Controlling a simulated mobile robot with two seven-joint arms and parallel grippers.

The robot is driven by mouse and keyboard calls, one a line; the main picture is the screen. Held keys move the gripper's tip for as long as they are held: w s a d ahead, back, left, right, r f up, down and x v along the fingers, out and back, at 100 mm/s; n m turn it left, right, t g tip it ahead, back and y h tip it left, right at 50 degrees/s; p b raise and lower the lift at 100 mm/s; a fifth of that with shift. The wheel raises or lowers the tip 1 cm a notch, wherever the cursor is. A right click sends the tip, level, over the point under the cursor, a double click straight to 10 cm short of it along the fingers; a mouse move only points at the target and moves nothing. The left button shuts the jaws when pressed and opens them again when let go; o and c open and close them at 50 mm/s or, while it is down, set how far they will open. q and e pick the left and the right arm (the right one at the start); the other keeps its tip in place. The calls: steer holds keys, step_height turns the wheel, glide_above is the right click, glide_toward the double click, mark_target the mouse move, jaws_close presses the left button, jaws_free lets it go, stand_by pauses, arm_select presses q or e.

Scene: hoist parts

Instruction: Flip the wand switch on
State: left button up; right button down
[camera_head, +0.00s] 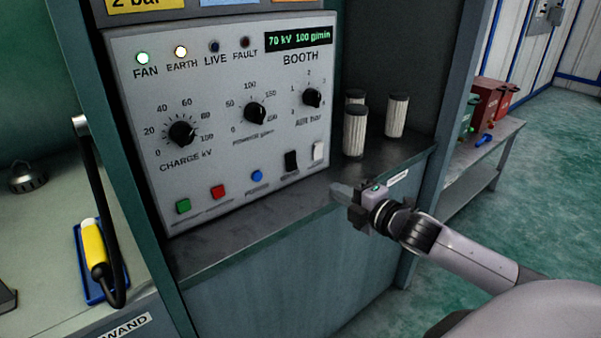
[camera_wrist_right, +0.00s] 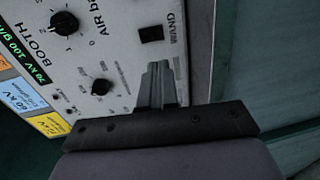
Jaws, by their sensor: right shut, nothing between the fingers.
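The wand switch (camera_head: 291,161) is a black rocker low on the right part of the grey booth panel (camera_head: 215,110). In the right wrist view the black rocker (camera_wrist_right: 150,34) sits beside a label reading WAND. My right gripper (camera_head: 343,190) is shut and empty, in front of the panel's lower right corner. Its fingers (camera_wrist_right: 157,82) show below the rocker in the wrist view, apart from it in the picture; the gap in depth is hard to tell. My left gripper is out of view.
The FAN lamp (camera_head: 143,58) and EARTH lamp (camera_head: 181,51) are lit; LIVE and FAULT look dark. White ribbed cylinders (camera_head: 355,132) stand right of the panel. A yellow-handled wand (camera_head: 94,245) lies in a blue holder at left. A narrow ledge (camera_head: 225,245) runs below the panel.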

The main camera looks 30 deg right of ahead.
glide_toward(293, 169)
steer(key=w, duration=0.5)
steer(key=shift+a+f, duration=0.15)
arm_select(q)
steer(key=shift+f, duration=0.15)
arm_select(e)
steer(key=shift+w+f, duration=0.15)
steer(key=shift+w, duration=0.75)
steer(key=shift+w+f, duration=0.1)
steer(key=shift+w, duration=0.1)
steer(key=shift+s, duration=0.15)
